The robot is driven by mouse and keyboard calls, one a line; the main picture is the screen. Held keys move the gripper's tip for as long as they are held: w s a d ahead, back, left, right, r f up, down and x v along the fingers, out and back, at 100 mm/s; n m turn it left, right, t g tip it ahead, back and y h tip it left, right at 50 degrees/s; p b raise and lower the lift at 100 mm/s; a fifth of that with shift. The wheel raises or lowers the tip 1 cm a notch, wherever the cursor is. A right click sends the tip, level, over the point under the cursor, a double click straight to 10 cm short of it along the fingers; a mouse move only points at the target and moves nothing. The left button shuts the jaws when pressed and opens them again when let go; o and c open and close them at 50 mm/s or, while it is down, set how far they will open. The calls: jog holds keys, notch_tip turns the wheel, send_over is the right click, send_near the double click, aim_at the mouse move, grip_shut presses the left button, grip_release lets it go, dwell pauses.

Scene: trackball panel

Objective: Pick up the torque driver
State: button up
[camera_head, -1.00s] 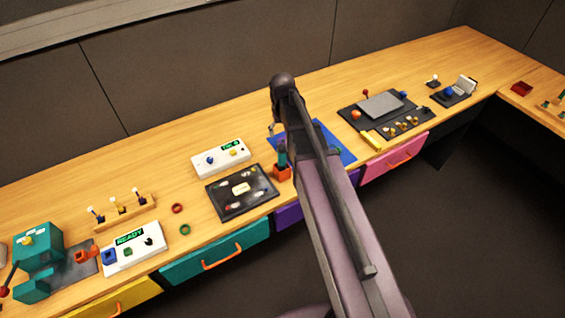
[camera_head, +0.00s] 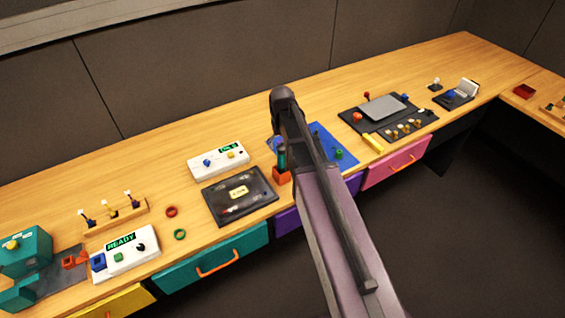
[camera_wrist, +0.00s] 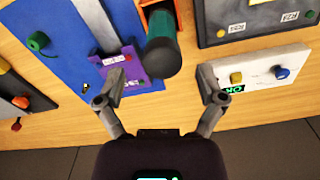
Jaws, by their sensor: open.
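The torque driver, with a teal handle and dark cap, stands in an orange holder in the head view (camera_head: 282,159), partly beside my arm. In the wrist view the driver (camera_wrist: 164,48) points its capped end toward the camera, and the orange holder (camera_wrist: 153,4) shows behind it. My gripper (camera_wrist: 162,84) is open and empty. Its two fingers are spread left and right of the driver's line, and the driver's end lies above the gap in the picture. In the head view my arm hides most of the gripper.
A blue mat (camera_wrist: 72,50) with a purple piece (camera_wrist: 124,66) and a green knob (camera_wrist: 38,41) lies beside the driver. A dark panel (camera_head: 215,207) and a white READY-style control box (camera_head: 219,160) with a lit display are close by. Bare wood lies behind them.

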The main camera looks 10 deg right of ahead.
aim_at(281, 155)
jog(key=shift+s+a+f+b, duration=0.1)
jog(key=shift+f+b, duration=1.2)
jog(key=shift+s+f+b, duration=0.1)
jog(key=shift+f+b, duration=1.2)
jog(key=c, duration=1.2)
